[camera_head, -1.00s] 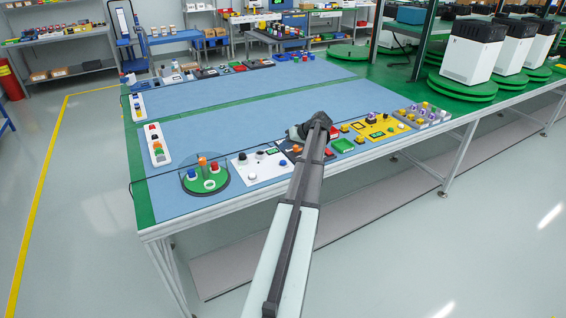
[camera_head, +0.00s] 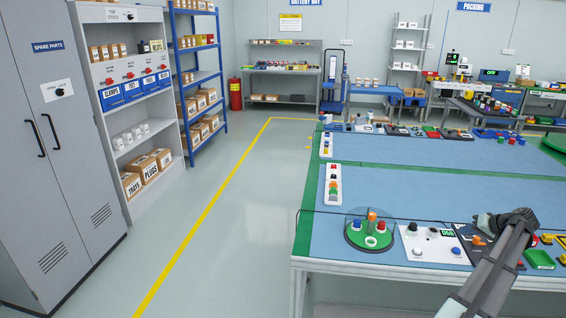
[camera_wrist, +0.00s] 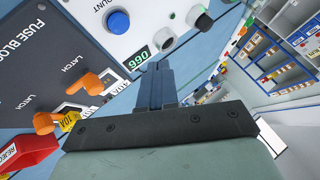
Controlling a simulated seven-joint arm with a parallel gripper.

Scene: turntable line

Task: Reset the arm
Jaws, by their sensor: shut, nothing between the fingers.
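My gripper (camera_head: 487,224) hangs over the near side of the blue-topped bench, close to the dark fuse block panel. In the wrist view my gripper (camera_wrist: 156,82) shows its two fingers together, with nothing between them. The fuse block (camera_wrist: 40,60), with orange latches (camera_wrist: 88,83), lies left of the fingers. A white panel (camera_wrist: 150,15) with a blue knob and a green number display lies beyond the fingertips. In the head view my arm comes in from the bottom right and hides part of the dark panel. I cannot tell how high the fingertips are above it.
A round green turntable (camera_head: 370,248) with red, orange and blue pieces stands left of the white panel. A green tray (camera_head: 540,259) is right of my arm. The bench middle (camera_head: 440,190) is clear. Grey cabinets (camera_head: 60,150) stand left across open floor.

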